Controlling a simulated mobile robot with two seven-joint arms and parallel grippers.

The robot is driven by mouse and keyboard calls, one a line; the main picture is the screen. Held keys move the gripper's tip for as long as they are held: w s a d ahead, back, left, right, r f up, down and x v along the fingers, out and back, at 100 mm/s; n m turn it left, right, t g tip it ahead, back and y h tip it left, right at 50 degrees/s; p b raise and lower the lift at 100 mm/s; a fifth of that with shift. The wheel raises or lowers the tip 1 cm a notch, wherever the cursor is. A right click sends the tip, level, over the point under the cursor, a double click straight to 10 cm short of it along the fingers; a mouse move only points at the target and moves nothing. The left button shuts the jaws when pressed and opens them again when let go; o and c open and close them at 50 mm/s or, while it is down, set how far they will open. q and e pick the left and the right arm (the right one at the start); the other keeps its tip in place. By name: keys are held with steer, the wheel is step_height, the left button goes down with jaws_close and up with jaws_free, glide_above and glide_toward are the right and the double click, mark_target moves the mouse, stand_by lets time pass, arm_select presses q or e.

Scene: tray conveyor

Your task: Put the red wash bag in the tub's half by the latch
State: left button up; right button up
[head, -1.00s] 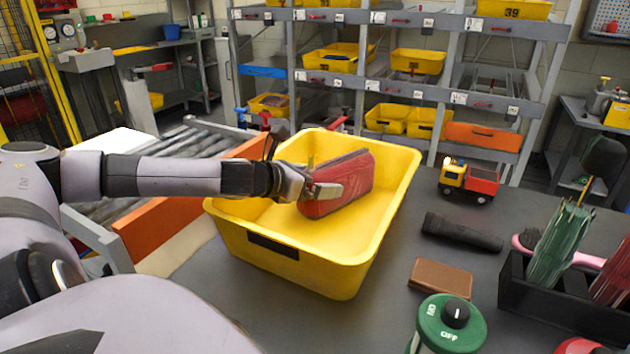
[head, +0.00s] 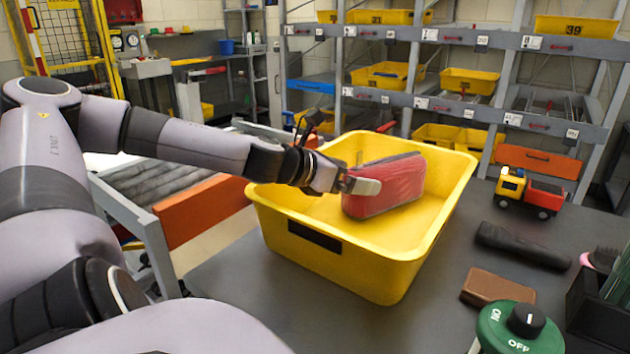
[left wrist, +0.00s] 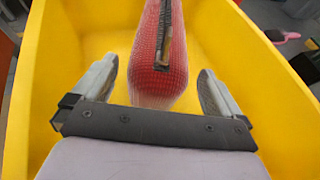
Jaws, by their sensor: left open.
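The red wash bag (head: 395,187), a mesh-sided pouch with a dark zip, is inside the yellow tub (head: 375,268), around its middle in the head view. It also shows in the left wrist view (left wrist: 160,75), long side running away from the camera. My left gripper (head: 360,186) is at the bag's near-left end. In the left wrist view my left gripper (left wrist: 157,90) is open, one finger on each side of the bag's near end, with yellow gaps between. A dark plate (head: 314,236) is on the tub's front wall; I cannot tell whether it is the latch. My right gripper is not in view.
The tub stands on a grey table beside a roller conveyor (head: 160,185) with an orange side. To its right are a toy truck (head: 528,192), a black torch (head: 522,246), a brown block (head: 490,287) and a green dial (head: 520,330). Shelves with yellow bins stand behind.

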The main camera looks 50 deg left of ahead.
arm_select(q)
steer(key=b+v, duration=0.3)
steer(key=v, duration=0.5)
steer(key=shift+s+r, duration=0.15)
steer(key=shift+s, duration=0.15)
stand_by(0.4)
